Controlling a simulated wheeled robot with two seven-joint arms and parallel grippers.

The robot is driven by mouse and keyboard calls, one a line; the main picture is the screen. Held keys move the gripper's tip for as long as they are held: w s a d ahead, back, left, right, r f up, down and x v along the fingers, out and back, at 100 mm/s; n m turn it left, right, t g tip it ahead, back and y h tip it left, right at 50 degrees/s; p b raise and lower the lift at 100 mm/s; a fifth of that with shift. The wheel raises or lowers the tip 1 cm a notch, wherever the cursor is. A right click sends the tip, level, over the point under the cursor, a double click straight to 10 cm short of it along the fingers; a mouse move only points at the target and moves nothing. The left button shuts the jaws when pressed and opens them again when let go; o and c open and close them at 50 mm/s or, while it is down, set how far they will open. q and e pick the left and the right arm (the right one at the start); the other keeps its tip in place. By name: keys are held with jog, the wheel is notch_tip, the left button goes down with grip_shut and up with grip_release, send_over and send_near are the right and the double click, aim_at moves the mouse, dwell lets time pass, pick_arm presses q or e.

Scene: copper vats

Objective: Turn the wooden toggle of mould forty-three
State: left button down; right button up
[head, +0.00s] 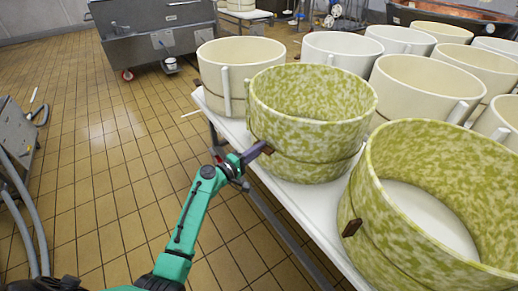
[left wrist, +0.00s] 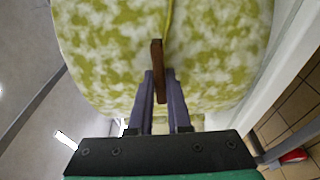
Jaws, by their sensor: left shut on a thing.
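A green-and-cream mottled mould (head: 305,128) stands at the near left edge of the white table, with a cord around it. Its brown wooden toggle (head: 268,149) sits on the side facing my left arm. My left gripper (head: 250,156) reaches it and is shut on it. In the left wrist view the toggle (left wrist: 157,55) stands between the two purple fingers, against the mottled wall (left wrist: 105,50), with the cord running up from it. I can read no number on the mould. My right gripper is not in view.
A second mottled mould (head: 370,225) with its own brown toggle (head: 351,228) stands nearer at the right. Several cream moulds fill the table behind. The white table (head: 215,112) has a metal frame below. Tiled floor (head: 100,165) lies open at the left.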

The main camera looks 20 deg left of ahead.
pick_arm(q)
jog(key=shift+f, duration=0.1)
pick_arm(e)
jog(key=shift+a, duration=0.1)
pick_arm(q)
jog(key=c, duration=0.9)
grip_release()
jog(key=shift+o, duration=0.2)
jog(key=v, duration=1.4)
jog(key=shift+s+b, duration=0.25)
jog(key=shift+b, duration=0.15)
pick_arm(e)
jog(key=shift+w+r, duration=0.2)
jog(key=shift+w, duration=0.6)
pick_arm(q)
jog(key=shift+a, duration=0.1)
